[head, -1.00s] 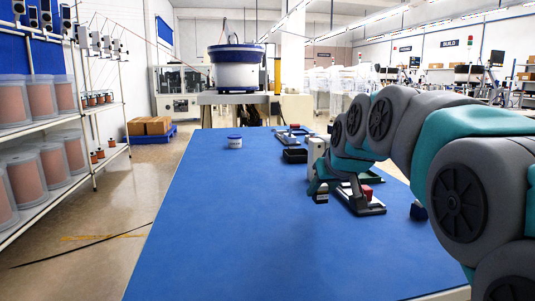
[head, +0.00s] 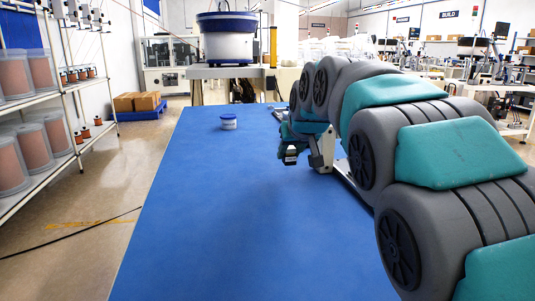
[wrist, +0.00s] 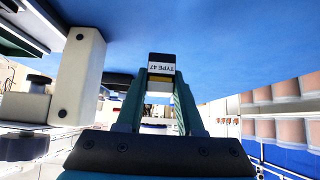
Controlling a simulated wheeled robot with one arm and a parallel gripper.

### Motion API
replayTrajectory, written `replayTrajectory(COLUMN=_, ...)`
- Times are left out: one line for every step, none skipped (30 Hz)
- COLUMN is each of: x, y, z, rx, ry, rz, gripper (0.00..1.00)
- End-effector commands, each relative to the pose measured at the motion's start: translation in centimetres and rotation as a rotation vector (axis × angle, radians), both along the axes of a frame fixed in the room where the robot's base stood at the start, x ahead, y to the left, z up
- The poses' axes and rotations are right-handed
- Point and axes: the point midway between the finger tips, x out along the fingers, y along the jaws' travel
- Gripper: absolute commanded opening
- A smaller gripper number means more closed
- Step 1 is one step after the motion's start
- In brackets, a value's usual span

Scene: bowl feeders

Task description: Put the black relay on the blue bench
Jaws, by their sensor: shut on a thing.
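My gripper (wrist: 160,88) is shut on the black relay (wrist: 162,58), which has a white label reading "TYPE 47" and shows between the fingertips in the wrist view. In the head view the relay (head: 290,158) is a small dark block with a pale face, under the end of my arm. The blue bench (head: 215,225) fills the middle of the head view, and its blue top (wrist: 225,40) is at the top of the wrist view. The relay is over the bench; whether it touches the surface I cannot tell. My arm covers the bench's right side.
A pale upright fixture (head: 322,152) stands just right of the relay. Shelves of reels (head: 35,145) stand left, and a bowl feeder (head: 227,38) beyond. The bench's front and left are clear.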

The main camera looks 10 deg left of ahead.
Motion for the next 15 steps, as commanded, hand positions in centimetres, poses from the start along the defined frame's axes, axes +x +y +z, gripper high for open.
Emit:
replayTrajectory(x=0.8, y=0.8, z=-0.2, rx=-0.003, ry=0.002, rz=0.001, gripper=0.00)
replayTrajectory(x=1.1, y=1.3, z=-0.2, rx=-0.002, ry=0.000, rz=0.002, gripper=0.00)
replayTrajectory(x=1.6, y=1.8, z=-0.1, rx=-0.001, ry=-0.002, rz=0.002, gripper=0.00)
replayTrajectory(x=1.9, y=2.2, z=-0.1, rx=-0.001, ry=-0.002, rz=0.001, gripper=0.00)
replayTrajectory(x=2.2, y=2.6, z=-0.3, rx=-0.002, ry=-0.001, rz=0.002, gripper=0.00)
replayTrajectory(x=2.7, y=3.1, z=-0.5, rx=-0.002, ry=0.001, rz=0.001, gripper=0.00)
replayTrajectory(x=3.1, y=3.5, z=-0.6, rx=-0.002, ry=0.002, rz=0.002, gripper=0.00)
replayTrajectory(x=3.4, y=3.9, z=-0.5, rx=0.000, ry=0.001, rz=0.001, gripper=0.00)
replayTrajectory(x=3.8, y=4.3, z=-0.4, rx=-0.001, ry=0.000, rz=0.002, gripper=0.00)
replayTrajectory(x=4.1, y=4.7, z=-0.5, rx=-0.001, ry=0.001, rz=0.002, gripper=0.00)
replayTrajectory(x=4.4, y=5.1, z=-0.6, rx=-0.002, ry=0.002, rz=0.002, gripper=0.00)
replayTrajectory(x=4.7, y=5.5, z=-0.8, rx=-0.002, ry=0.004, rz=0.001, gripper=0.00)
replayTrajectory(x=5.0, y=5.8, z=-0.8, rx=-0.002, ry=0.003, rz=0.002, gripper=0.00)
replayTrajectory(x=5.3, y=6.1, z=-0.8, rx=-0.002, ry=0.001, rz=0.003, gripper=0.00)
replayTrajectory(x=5.5, y=6.4, z=-0.8, rx=-0.002, ry=0.000, rz=0.002, gripper=0.00)
